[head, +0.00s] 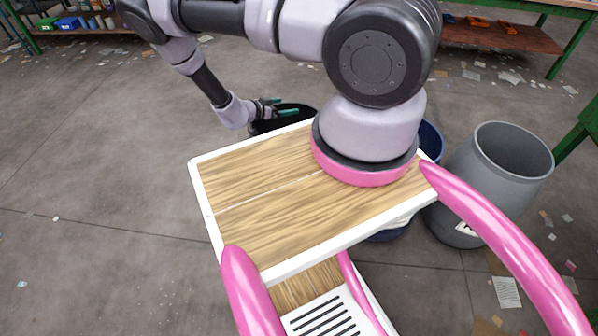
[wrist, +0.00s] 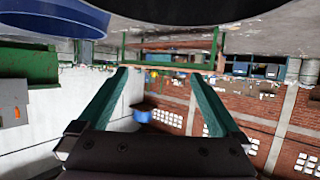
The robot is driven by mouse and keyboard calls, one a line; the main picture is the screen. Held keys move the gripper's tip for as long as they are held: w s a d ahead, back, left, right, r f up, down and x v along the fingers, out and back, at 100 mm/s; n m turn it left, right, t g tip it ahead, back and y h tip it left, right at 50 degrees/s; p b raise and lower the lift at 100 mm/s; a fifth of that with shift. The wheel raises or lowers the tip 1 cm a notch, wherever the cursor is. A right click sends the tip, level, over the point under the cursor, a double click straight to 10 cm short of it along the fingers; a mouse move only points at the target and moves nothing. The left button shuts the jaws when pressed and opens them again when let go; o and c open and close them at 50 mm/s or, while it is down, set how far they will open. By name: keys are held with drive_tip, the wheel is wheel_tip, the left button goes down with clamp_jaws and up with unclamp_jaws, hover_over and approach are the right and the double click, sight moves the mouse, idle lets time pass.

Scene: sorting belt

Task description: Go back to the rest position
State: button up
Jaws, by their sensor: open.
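My gripper (head: 270,108) shows small in the head view, beyond the far edge of my wooden-topped base, beside or over a black bin (head: 290,113). The arm partly hides how it stands to that bin. In the wrist view my gripper (wrist: 158,74) has its two teal fingers spread wide with nothing between them. That view looks upside down, with the floor at the top and a brick wall beyond the fingers.
A grey bin (head: 502,160) and a blue bin (head: 431,140) stand to the right, close to my base. Green-framed benches (head: 75,24) line the back. Paper scraps litter the floor. The floor at left is open.

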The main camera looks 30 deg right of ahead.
drive_tip(key=shift+v, duration=1.6)
